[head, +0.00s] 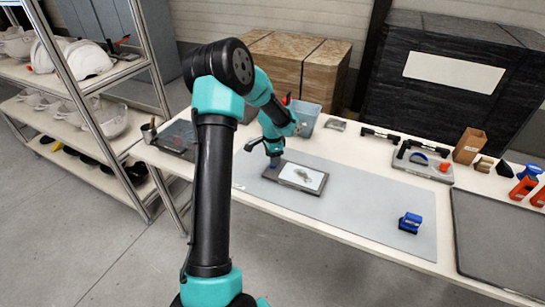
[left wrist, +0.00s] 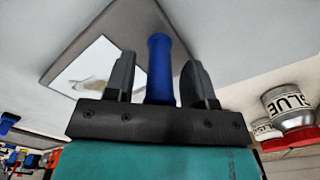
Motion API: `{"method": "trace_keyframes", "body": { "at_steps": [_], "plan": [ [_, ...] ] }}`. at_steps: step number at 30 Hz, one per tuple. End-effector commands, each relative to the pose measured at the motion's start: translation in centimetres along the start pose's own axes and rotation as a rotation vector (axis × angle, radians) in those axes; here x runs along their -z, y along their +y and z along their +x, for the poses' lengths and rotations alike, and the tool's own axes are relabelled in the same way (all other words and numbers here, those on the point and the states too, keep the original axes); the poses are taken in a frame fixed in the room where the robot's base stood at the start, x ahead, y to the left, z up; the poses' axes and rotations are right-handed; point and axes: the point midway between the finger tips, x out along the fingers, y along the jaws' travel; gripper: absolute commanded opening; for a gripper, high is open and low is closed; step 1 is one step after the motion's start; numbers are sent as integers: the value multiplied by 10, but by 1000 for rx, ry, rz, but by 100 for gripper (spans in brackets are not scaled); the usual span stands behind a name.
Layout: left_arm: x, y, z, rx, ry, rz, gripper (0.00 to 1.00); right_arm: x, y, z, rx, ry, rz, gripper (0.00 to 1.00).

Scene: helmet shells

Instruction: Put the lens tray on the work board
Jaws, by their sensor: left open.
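The lens tray (head: 312,190) is a flat grey tray with a white inlay and a small translucent piece on it. It lies on the light grey mat (head: 360,215). It also shows in the left wrist view (left wrist: 125,22). A blue upright handle (left wrist: 159,70) stands at its left end. My left gripper (head: 273,161) is at that end, its open fingers on either side of the handle with gaps showing. A dark grey board (head: 500,240), possibly the work board, lies at the right, cut off by the picture edge. My right gripper is out of view.
A blue tool (head: 410,222) stands on the mat's right part. Black holders, a grey tray (head: 422,163), a cardboard box (head: 469,145) and orange clamps (head: 523,187) line the table's back. A glue pot (left wrist: 289,106) shows in the left wrist view. The dark board's visible surface is bare.

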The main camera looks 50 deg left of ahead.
Motion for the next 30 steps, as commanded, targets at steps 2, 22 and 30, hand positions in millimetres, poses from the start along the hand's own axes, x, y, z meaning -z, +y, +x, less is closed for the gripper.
{"method": "trace_keyframes", "body": {
  "at_steps": [2,22,30],
  "plan": [
    [0,0,-3,1,1,0,50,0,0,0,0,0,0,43],
    [1,0,-107,3,3,-1,50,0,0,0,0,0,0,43],
    [0,0,-123,0,0,0,50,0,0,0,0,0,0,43]
  ]
}}
